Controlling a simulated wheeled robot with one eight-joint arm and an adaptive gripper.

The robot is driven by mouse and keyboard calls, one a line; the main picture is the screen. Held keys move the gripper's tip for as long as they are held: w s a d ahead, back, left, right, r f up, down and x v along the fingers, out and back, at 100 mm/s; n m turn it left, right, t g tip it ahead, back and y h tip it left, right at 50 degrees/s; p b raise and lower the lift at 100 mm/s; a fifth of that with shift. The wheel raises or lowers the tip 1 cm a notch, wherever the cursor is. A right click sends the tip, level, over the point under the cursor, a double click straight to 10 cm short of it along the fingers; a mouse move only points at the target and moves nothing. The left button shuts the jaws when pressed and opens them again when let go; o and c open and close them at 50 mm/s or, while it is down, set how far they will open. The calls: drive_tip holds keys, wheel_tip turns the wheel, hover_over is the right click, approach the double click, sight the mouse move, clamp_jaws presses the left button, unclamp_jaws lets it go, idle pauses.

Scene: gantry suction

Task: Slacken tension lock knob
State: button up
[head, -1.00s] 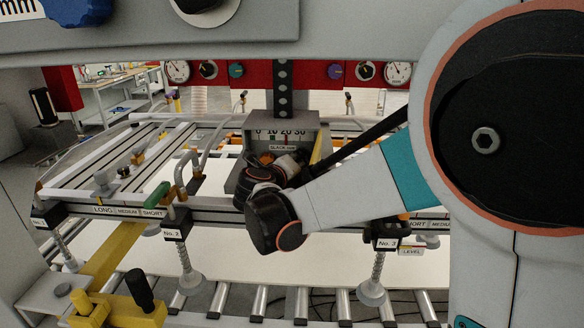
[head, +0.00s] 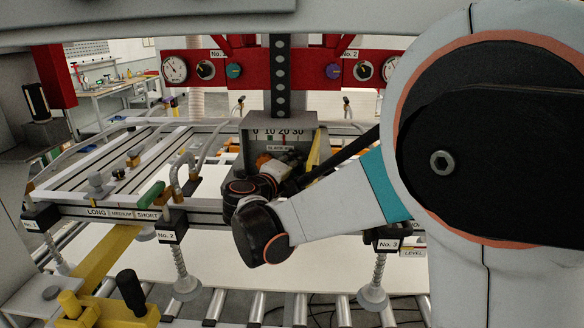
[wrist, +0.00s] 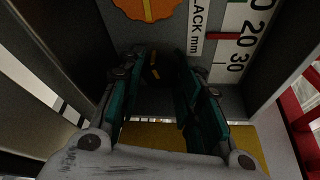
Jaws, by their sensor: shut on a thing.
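The tension housing (head: 232,150), a grey box with a slack scale in mm (head: 278,132), stands at the middle of the gantry in the head view. My gripper (head: 272,168) reaches into its open front, partly hidden by my wrist. In the wrist view my gripper (wrist: 158,80) has its two dark-green fingers close around a dark knob with a yellow mark (wrist: 154,66), and is shut on it. The knob is mostly in shadow, so its outline and turn angle are hard to read. An orange disc with a yellow stripe (wrist: 148,8) lies just above the fingers.
Housing walls stand close on both sides of my gripper in the wrist view. A yellow plate (wrist: 245,142) lies below. In the head view, the gantry rail (head: 210,209) carries suction cups (head: 187,288) over a white sheet (head: 225,262). A red gauge panel (head: 290,68) is behind.

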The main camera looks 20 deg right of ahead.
drive_tip(key=o, duration=0.8)
drive_tip(key=shift+c, duration=0.2)
